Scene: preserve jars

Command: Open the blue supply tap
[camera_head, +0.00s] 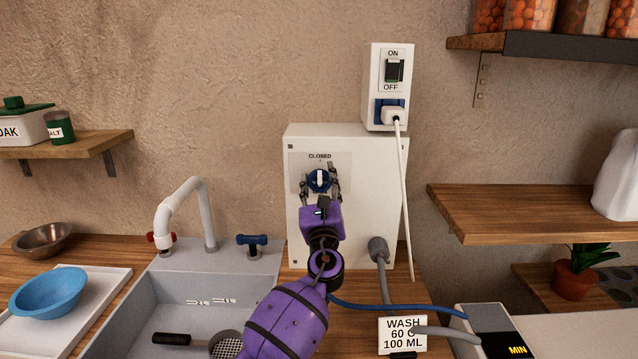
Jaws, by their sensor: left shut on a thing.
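The blue supply tap (319,181) is a round blue knob with a white pointer bar on the front of a white box (358,228). The bar stands upright, pointing up at the word CLOSED on the label above it. My left gripper (320,184) reaches up to the knob from below, with a grey finger on each side of it, and is shut on it. The fingers hide parts of the knob's edge. My purple left arm covers the lower part of the box front. My right gripper is not in view.
A grey sink (160,310) with a white faucet (180,205) and a blue cross handle (251,241) lies left of the box. A switch box (386,85) with a plugged-in white cord stands above. A WASH sign (402,334) and hoses are at lower right.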

